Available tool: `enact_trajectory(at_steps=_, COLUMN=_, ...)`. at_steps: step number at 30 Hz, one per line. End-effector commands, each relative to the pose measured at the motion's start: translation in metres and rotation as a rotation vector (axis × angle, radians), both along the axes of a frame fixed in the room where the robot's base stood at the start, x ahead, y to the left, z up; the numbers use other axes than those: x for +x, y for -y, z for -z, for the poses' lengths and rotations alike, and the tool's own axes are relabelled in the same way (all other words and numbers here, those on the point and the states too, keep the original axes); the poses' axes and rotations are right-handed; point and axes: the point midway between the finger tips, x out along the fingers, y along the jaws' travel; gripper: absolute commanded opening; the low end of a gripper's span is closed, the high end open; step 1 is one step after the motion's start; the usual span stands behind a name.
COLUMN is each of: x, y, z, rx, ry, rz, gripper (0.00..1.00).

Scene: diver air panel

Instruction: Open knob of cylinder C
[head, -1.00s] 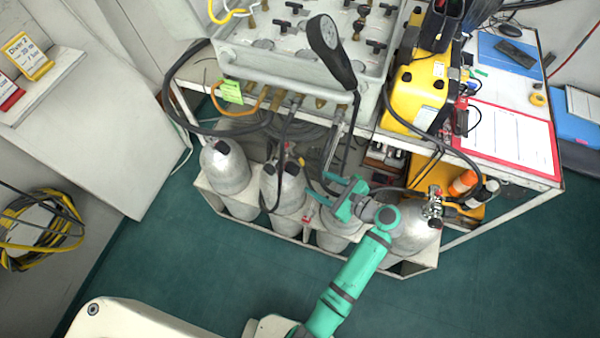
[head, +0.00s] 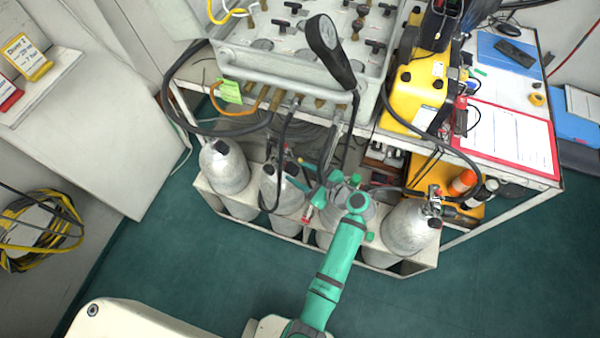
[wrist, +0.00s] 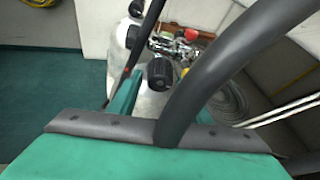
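Several grey gas cylinders stand in a white rack under the panel. In the head view these include the leftmost cylinder (head: 225,168), the second cylinder (head: 283,195) and the rightmost cylinder (head: 411,228). Another, between the last two, is largely hidden by my arm. I cannot read which is C. My gripper (head: 300,176) is open, with its fingers reaching left towards the top of the second cylinder. In the wrist view a black knob (wrist: 160,72) on a cylinder shows ahead, between the fingers and apart from them. A dark hose partly covers the right finger.
A thick black hose (wrist: 215,70) crosses close in front of the wrist camera. Hoses hang from the panel (head: 285,70) above the cylinders. The white rack (head: 255,224) and bench edge border the space. The green floor in front is clear.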

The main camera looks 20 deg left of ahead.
Motion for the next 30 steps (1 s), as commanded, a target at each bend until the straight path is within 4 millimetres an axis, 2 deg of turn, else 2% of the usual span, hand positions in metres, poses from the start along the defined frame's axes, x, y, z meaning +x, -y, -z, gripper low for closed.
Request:
enact_trajectory(at_steps=1, x=-0.0001, y=-0.0002, z=0.0001, rx=0.0, ry=0.0, rz=0.0, gripper=0.31)
enact_trajectory(at_steps=3, x=-0.0002, y=0.0003, z=0.0001, rx=0.0, ry=0.0, rz=0.0, gripper=0.14)
enact_trajectory(at_steps=4, x=-0.0002, y=0.0005, z=0.0001, rx=0.0, ry=-0.001, rz=0.0, gripper=0.09)
enact_trajectory(at_steps=17, x=-0.0018, y=0.0028, z=0.0013, rx=-0.021, ry=0.065, rz=0.004, gripper=0.09)
enact_trajectory(at_steps=30, x=-0.0042, y=0.0024, z=0.0037, rx=-0.131, ry=0.405, rz=0.003, gripper=0.09)
